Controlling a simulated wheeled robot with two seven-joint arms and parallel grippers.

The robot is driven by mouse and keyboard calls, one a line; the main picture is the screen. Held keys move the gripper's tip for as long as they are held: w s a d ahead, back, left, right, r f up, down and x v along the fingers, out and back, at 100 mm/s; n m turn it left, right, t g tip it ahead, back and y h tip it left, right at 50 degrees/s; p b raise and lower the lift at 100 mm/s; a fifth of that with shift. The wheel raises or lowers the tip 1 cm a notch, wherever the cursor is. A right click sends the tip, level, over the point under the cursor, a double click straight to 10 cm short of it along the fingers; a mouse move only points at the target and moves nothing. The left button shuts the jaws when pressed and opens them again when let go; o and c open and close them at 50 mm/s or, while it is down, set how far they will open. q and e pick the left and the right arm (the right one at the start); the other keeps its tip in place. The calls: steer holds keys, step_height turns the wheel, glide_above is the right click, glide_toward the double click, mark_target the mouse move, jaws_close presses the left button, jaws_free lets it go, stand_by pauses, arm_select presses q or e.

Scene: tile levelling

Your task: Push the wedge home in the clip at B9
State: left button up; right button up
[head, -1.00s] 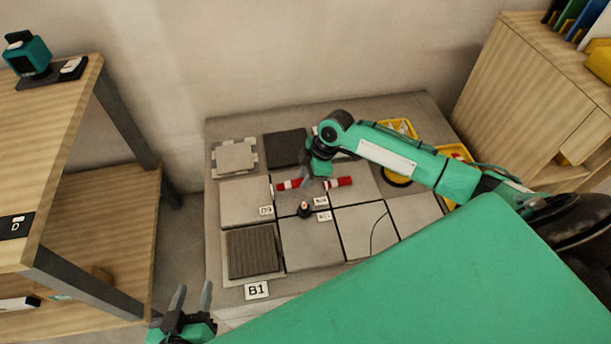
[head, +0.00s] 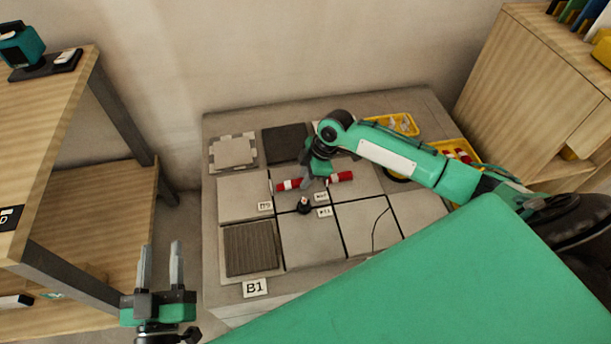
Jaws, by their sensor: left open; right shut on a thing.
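My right gripper (head: 307,183) is over the tiles. It is shut on what looks like a red-and-white bar (head: 341,177). The bar shows on both sides of the gripper, and its middle is hidden. The B9 label (head: 265,206) lies by the tile joint, below and left of the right gripper. The wedge and clip at B9 are too small to make out. A small black piece with a reddish top (head: 304,204) stands just below the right gripper. My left gripper (head: 162,247) is open and empty, left of the tiled platform, fingers pointing up in the picture.
The tiled platform (head: 230,302) has a B1 label (head: 255,288) at its front. Yellow trays (head: 412,131) stand at its back right, partly behind my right arm. A wooden table (head: 60,100) is at left, a wooden cabinet (head: 510,85) at right.

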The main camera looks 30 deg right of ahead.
mark_target(285, 185)
arm_select(q)
steer(key=shift+r, duration=0.3)
arm_select(e)
steer(key=shift+f, duration=0.1)
arm_select(q)
steer(key=shift+r+p, duration=0.45)
steer(key=shift+r, duration=0.05)
steer(key=shift+r, duration=0.1)
arm_select(e)
steer(key=shift+a, duration=0.2)
arm_select(q)
steer(key=shift+r+p, duration=0.3)
steer(key=shift+p, duration=0.15)
arm_select(e)
steer(key=shift+w+a, duration=0.25)
steer(key=shift+a, duration=0.45)
arm_select(q)
steer(key=shift+r+p, duration=0.55)
steer(key=shift+r, duration=0.05)
arm_select(e)
steer(key=shift+w+a, duration=0.25)
steer(key=shift+a, duration=0.5)
steer(key=shift+w+a, duration=0.2)
steer(key=shift+a, duration=0.5)
stand_by(0.3)
steer(key=o, duration=0.9)
steer(key=shift+o, duration=0.2)
